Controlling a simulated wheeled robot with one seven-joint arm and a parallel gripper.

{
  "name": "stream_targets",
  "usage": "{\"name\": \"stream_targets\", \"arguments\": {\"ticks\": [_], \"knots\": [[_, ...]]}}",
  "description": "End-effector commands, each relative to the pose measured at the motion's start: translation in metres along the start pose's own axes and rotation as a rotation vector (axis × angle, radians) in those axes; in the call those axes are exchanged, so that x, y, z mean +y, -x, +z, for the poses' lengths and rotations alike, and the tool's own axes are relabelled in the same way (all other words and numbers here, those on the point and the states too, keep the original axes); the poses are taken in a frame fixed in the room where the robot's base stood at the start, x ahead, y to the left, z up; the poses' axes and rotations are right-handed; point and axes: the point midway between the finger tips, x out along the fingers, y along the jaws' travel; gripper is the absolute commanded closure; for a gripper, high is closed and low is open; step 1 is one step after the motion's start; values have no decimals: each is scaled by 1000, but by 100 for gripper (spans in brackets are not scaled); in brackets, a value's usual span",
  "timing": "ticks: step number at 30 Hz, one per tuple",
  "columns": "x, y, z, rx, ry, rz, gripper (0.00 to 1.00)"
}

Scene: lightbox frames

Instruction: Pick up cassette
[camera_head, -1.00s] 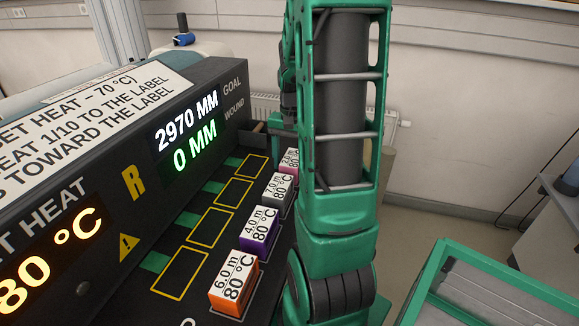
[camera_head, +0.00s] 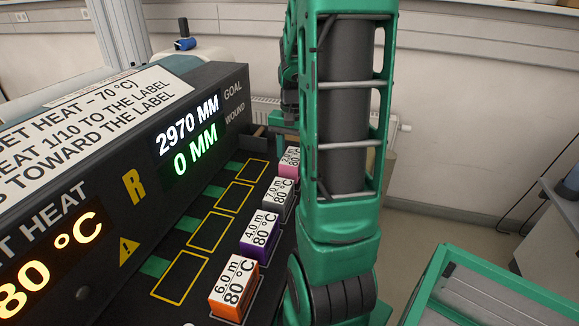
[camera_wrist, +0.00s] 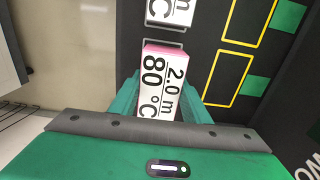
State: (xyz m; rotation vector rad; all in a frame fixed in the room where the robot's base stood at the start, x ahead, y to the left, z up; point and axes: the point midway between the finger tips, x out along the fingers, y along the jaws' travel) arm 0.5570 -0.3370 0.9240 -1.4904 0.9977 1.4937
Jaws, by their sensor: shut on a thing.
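The pink cassette, with a white label reading 2.0 m 80 °C, shows between the green fingers of my gripper (camera_wrist: 160,98) in the wrist view (camera_wrist: 163,82). My gripper is shut on it. In the head view the pink cassette (camera_head: 290,162) is at the far end of the cassette row, partly hidden by my arm. I cannot tell whether it is clear of the panel. The grey 7.0 m cassette (camera_head: 278,196), purple 4.0 m cassette (camera_head: 259,238) and orange 6.0 m cassette (camera_head: 234,287) stand nearer in the row.
Yellow-outlined empty slots (camera_head: 207,232) with green strips lie left of the cassettes on the black panel. The machine's sloped display (camera_head: 190,137) rises beside them, showing 2970 MM, 0 MM and 80 °C. A green-framed cart (camera_head: 500,290) stands at the lower right.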

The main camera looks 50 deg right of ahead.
Motion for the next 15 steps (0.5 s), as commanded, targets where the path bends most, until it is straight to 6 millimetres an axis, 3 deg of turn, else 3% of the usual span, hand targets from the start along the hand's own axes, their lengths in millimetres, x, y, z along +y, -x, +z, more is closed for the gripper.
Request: {"name": "stream_targets", "arguments": {"ticks": [3, 15], "knots": [[-1, 24, -1, 6, 1, -3, 83], [-5, 60, 66, 4, 3, -3, 83]]}}
